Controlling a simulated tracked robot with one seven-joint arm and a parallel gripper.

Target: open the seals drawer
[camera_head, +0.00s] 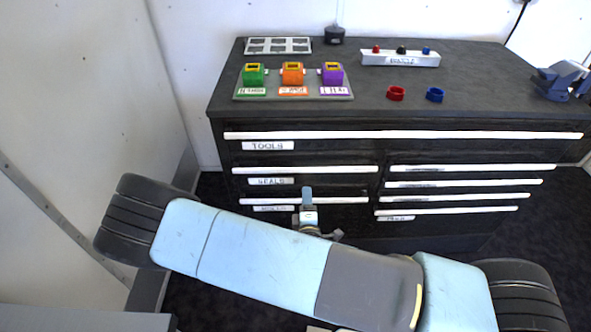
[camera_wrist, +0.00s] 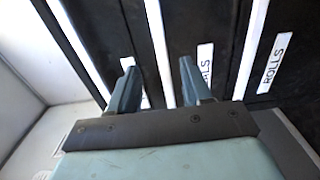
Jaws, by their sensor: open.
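The seals drawer (camera_head: 335,180) is in the left column of the black cabinet, under the wide tools drawer, and looks shut. Its long white handle (camera_head: 300,170) runs above the SEALS label (camera_head: 270,181). My gripper (camera_head: 308,192) appears just below that handle in the head view, in front of the lower left drawers. In the wrist view my gripper (camera_wrist: 158,82) is open and empty, its two fingers apart. A white handle (camera_wrist: 155,45) shows between and beyond the fingers; I cannot tell which drawer it belongs to, or whether the fingers reach it.
Another left drawer (camera_head: 340,201) lies below, and several narrow drawers (camera_head: 455,185) stand at right. A white wall (camera_head: 75,90) bounds the left side.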

